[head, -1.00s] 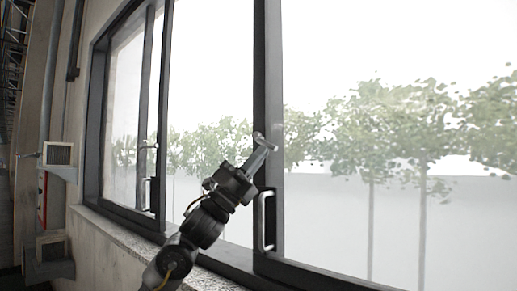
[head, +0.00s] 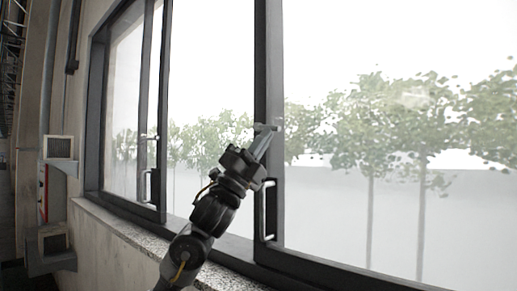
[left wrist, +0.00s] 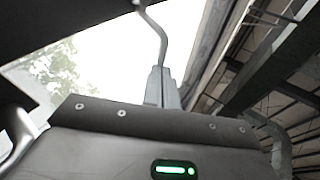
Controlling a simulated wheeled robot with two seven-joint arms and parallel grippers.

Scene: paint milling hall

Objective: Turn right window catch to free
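The right window catch (head: 275,126) is a small pale metal lever on the dark upright between the window panes, and it looks about level in the head view. In the left wrist view the catch (left wrist: 160,30) is a thin bent metal rod whose lower end meets my fingertips. My left gripper (head: 264,141) reaches up to the catch from below. Its two grey fingers (left wrist: 162,84) are close together and look shut on the rod's end. The fingers hide that end. My right gripper is in neither view.
A second catch (head: 149,138) sits on the left window upright. A pull handle (head: 269,210) is just right of my left arm, and another (head: 154,188) is farther left. A speckled sill (head: 115,226) runs below. Wall boxes (head: 60,148) stand at left.

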